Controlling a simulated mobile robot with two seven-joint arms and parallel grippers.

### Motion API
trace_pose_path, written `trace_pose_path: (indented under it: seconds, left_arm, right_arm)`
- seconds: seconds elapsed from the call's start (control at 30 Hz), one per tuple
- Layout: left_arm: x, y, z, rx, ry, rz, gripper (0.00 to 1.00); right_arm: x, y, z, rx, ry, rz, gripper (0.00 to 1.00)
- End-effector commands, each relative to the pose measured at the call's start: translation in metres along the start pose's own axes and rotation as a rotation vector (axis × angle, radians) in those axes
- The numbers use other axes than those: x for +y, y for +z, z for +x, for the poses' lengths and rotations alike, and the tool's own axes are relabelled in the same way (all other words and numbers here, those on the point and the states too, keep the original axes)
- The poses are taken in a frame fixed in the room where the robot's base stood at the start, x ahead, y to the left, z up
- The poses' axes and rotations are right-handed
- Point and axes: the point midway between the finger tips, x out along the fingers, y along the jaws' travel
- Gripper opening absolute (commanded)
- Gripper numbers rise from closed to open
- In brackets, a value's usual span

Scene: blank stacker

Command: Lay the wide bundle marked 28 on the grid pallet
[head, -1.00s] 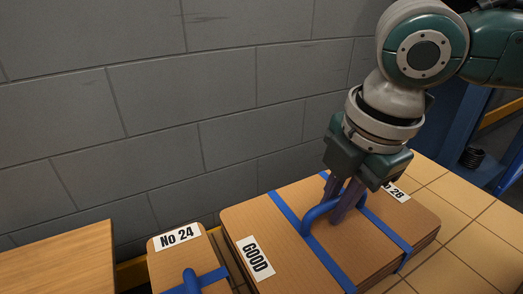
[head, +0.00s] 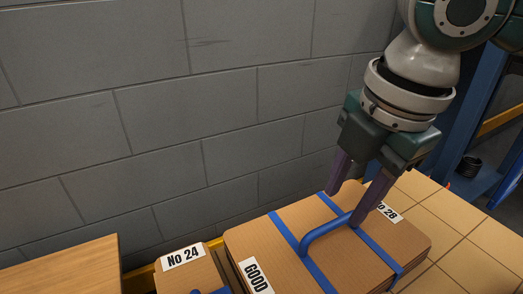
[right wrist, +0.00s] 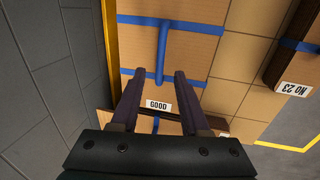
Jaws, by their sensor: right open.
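The wide cardboard bundle marked 28 (head: 300,222) has blue straps and a raised blue handle (head: 325,229). It lies flat at the left side of the tan surface with grid lines (head: 451,258), which looks like the grid pallet. Its No 28 label is partly hidden by a finger; its GOOD label faces the near left. My right gripper (head: 345,206) is open, with its fingertips just above the handle and nothing held. In the right wrist view the handle (right wrist: 162,50) lies ahead, between the lines of the open fingers (right wrist: 158,77). My left gripper is not in view.
A smaller bundle marked No 24 (head: 190,272) lies left of the wide one, with a wooden top (head: 60,268) further left. A block wall (head: 150,120) stands behind. A bundle marked No 23 (right wrist: 288,65) shows at right in the wrist view. Bare grid surface lies right of the wide bundle.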

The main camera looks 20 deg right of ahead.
Motion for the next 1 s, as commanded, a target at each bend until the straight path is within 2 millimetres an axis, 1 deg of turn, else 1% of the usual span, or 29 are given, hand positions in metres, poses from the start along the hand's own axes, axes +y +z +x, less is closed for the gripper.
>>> trace_pose_path:
  seconds: [0.03,0.13,0.27,0.37,0.47,0.53,0.6,0.63,0.67,0.7,0.73,0.77,0.83,0.9,1.0]
  left_arm:
    - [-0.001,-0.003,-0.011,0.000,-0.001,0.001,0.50]
    - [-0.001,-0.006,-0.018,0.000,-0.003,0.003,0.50]
    - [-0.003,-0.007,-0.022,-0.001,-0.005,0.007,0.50]
    - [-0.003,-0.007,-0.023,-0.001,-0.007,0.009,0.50]
    - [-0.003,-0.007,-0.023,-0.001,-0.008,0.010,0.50]
    - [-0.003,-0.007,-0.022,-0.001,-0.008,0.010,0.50]
    - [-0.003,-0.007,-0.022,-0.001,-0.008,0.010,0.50]
    - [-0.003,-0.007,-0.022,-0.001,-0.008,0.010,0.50]
    - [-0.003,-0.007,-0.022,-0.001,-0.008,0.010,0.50]
    - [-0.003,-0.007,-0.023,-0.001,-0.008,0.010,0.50]
    - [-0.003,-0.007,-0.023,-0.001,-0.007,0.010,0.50]
    - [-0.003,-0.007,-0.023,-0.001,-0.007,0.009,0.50]
    - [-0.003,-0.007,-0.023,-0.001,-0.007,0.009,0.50]
    - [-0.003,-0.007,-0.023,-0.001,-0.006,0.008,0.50]
    - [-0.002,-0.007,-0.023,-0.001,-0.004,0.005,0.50]
  right_arm:
    - [0.002,0.000,-0.017,-0.001,0.002,-0.001,0.45]
    - [0.002,0.000,-0.033,0.000,0.002,0.001,0.45]
    - [0.001,0.000,-0.045,0.000,0.002,0.000,0.45]
    - [-0.002,-0.008,-0.045,0.014,0.004,0.007,0.45]
    - [-0.010,-0.033,-0.036,0.063,0.020,0.043,0.45]
    - [-0.020,-0.059,-0.028,0.122,0.039,0.113,0.45]
    - [-0.030,-0.086,-0.022,0.192,0.061,0.234,0.45]
    - [-0.035,-0.095,-0.021,0.220,0.069,0.302,0.45]
    - [-0.040,-0.103,-0.020,0.245,0.074,0.375,0.45]
    - [-0.046,-0.109,-0.018,0.272,0.080,0.483,0.45]
    - [-0.052,-0.111,-0.017,0.284,0.082,0.569,0.45]
    - [-0.057,-0.111,-0.016,0.292,0.084,0.659,0.45]
    - [-0.073,-0.105,-0.012,0.288,0.083,0.870,0.45]
    - [-0.090,-0.091,-0.008,0.254,0.082,1.065,0.45]
    - [-0.116,-0.070,-0.004,0.181,0.084,1.286,0.45]
